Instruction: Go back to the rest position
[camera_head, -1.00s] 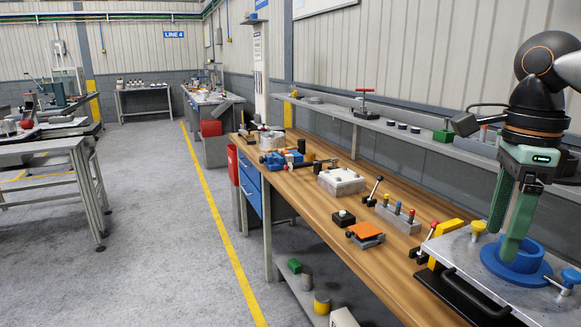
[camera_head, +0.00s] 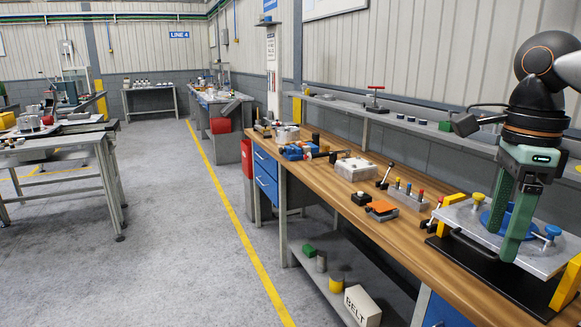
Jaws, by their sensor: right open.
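My right gripper (camera_head: 503,243) points down at the right side of the head view, with green fingers spread apart. Nothing shows held between the fingers. Behind and between them is a blue round part (camera_head: 497,221) on a grey metal plate (camera_head: 465,222) with yellow and blue knobs. The fingers partly hide the blue part. I cannot tell whether they touch the plate or hang in front of it. My left gripper is not in view.
A BELT box (camera_head: 362,306) sits on the lower shelf. Open grey floor (camera_head: 170,250) lies to the left.

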